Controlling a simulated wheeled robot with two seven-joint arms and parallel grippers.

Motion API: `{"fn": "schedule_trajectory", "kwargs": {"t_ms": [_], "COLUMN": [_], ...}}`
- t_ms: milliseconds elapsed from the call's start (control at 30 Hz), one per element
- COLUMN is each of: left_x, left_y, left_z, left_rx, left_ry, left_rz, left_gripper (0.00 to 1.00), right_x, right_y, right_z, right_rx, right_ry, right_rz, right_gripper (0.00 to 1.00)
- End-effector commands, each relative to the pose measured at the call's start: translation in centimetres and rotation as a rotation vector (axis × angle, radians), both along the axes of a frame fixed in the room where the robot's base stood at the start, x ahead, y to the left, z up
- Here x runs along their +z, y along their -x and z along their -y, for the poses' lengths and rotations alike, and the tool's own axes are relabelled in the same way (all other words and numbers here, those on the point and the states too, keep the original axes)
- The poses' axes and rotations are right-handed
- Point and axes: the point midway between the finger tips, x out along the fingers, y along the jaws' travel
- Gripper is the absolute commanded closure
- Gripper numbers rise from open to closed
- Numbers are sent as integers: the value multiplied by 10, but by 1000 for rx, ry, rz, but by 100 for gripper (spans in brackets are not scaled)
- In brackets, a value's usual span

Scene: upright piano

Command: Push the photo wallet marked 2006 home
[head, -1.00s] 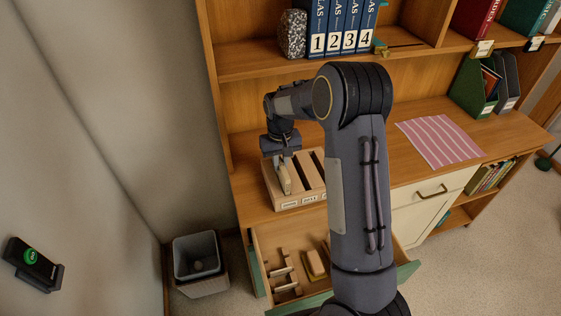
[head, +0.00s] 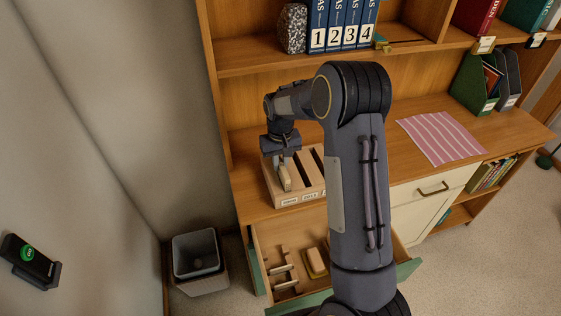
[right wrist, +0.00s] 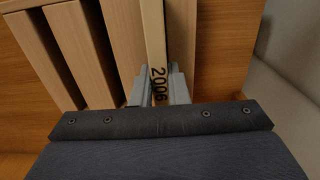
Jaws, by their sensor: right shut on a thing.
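The photo wallet marked 2006 (right wrist: 157,85) is a thin cream-edged slab with black digits on its edge. It also shows in the head view as a pale upright piece (head: 285,180). My right gripper (head: 283,160) is shut on it, with a grey finger on each side (right wrist: 158,88). The wallet stands at the left end of a slotted wooden box (head: 308,186), in line with its leftmost slot. Its lower part is hidden, so I cannot tell how deep it sits. Slots to its side in the right wrist view look empty. My left gripper is not in view.
The box stands on the wooden desk (head: 412,165), above an open drawer (head: 262,240) with small items. A shelf with blue numbered volumes (head: 340,25) is above. A striped cloth (head: 440,138) lies right. A grey bin (head: 196,255) stands on the floor at left.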

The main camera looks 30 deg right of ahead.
Motion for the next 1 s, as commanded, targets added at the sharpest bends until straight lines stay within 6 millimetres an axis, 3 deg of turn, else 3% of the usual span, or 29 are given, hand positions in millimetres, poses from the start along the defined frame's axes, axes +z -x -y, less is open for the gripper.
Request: {"fn": "schedule_trajectory", "kwargs": {"t_ms": [167, 200, 367, 700, 1000], "left_x": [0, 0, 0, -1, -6], "left_y": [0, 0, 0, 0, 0], "left_z": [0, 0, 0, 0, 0], "left_rx": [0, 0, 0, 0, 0], "left_ry": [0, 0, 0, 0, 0], "left_rz": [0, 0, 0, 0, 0], "left_gripper": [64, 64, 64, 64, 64], "right_x": [1, 1, 1, 5, 52], "right_y": [0, 0, 0, 0, -1], "right_z": [0, 0, 0, 0, 0], "right_rx": [0, 0, 0, 0, 1], "right_ry": [0, 0, 0, 0, 1], "right_rz": [0, 0, 0, 2, 5], "right_gripper": [100, 82, 61, 60, 60]}}
